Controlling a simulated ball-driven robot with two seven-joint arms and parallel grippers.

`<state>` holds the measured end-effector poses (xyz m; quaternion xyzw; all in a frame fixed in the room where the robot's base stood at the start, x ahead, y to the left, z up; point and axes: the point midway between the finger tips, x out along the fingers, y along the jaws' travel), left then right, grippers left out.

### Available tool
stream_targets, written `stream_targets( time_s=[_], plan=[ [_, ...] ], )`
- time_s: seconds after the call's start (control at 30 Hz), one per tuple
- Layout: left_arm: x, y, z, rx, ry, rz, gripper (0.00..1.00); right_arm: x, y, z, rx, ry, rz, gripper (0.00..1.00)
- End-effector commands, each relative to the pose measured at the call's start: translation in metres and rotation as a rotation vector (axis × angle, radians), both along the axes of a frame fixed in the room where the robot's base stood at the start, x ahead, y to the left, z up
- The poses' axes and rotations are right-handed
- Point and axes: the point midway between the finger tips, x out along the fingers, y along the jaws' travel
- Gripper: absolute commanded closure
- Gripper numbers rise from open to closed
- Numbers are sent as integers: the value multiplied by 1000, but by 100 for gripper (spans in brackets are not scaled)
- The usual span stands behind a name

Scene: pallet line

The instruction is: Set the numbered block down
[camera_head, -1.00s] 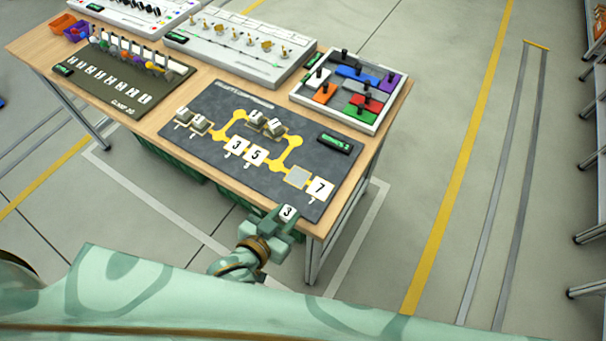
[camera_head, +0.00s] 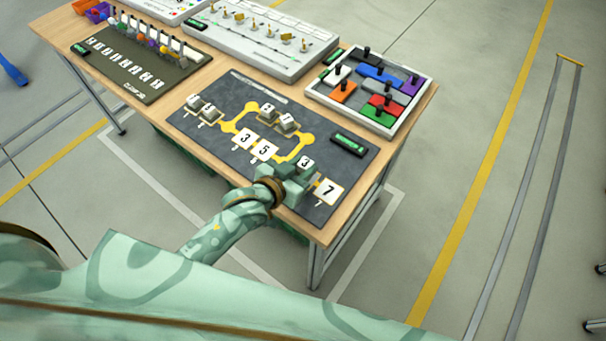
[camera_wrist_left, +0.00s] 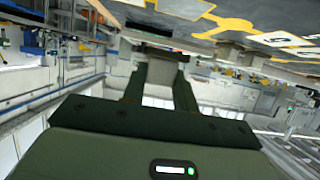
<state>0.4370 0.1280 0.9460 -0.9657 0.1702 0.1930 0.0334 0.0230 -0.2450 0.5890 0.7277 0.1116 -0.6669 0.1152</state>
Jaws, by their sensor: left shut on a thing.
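My left gripper (camera_head: 297,178) is shut on a light block with the number 3 on top (camera_head: 306,163). It holds the block over the front right part of the dark board (camera_head: 222,152), beside the white square marked 7 (camera_head: 328,191). I cannot tell whether the block touches the board. The gripper and block cover the blank square left of the 7. In the left wrist view the fingers (camera_wrist_left: 158,88) close on the block (camera_wrist_left: 158,84), with the board (camera_wrist_left: 262,17) at the upper right. White squares marked 3 (camera_head: 244,138) and 5 (camera_head: 264,150) lie on the board. My right gripper is not in view.
Several other blocks (camera_head: 286,121) stand on the board. A green display (camera_head: 349,143) sits at its right. A tray of coloured pieces (camera_head: 366,91), a grey panel (camera_head: 257,43) and a dark olive board (camera_head: 137,62) fill the table's rear and left.

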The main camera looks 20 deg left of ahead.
Motion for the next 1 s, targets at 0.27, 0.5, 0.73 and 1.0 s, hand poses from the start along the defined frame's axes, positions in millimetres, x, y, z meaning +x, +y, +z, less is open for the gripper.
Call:
stream_targets(
  time_s=[0.27,0.5,0.73,1.0],
  plan=[
    [19,4,-23,1,-2,1,96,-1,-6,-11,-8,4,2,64],
    [17,3,-54,1,0,0,96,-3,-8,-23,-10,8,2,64],
    [17,3,-52,1,-1,0,96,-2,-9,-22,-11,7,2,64],
    [17,3,-54,1,0,0,49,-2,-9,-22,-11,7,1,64]
  ],
)
